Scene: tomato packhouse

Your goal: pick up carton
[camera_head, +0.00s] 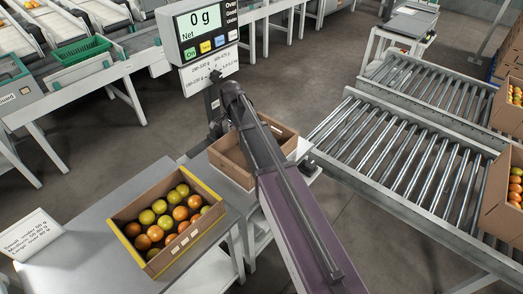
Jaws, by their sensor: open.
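A brown cardboard carton with yellow edges (124,246) stands on the grey table at the lower left. It is filled with green, orange and red tomatoes (163,207). A second brown carton (231,166) stands on a lower stand at the centre, below the scale display. My arm crosses in front of this second carton and hides part of it; I see no tomatoes in the part that shows. I cannot make out my gripper; my arm hides the area behind its upper end.
The scale display (205,19) reads 0 g. A small sign (32,235) stands at the table's left. Roller conveyors (400,150) run at the right, with tomato cartons (497,203) at their right end. A green crate (80,51) is at the upper left. Open floor lies between.

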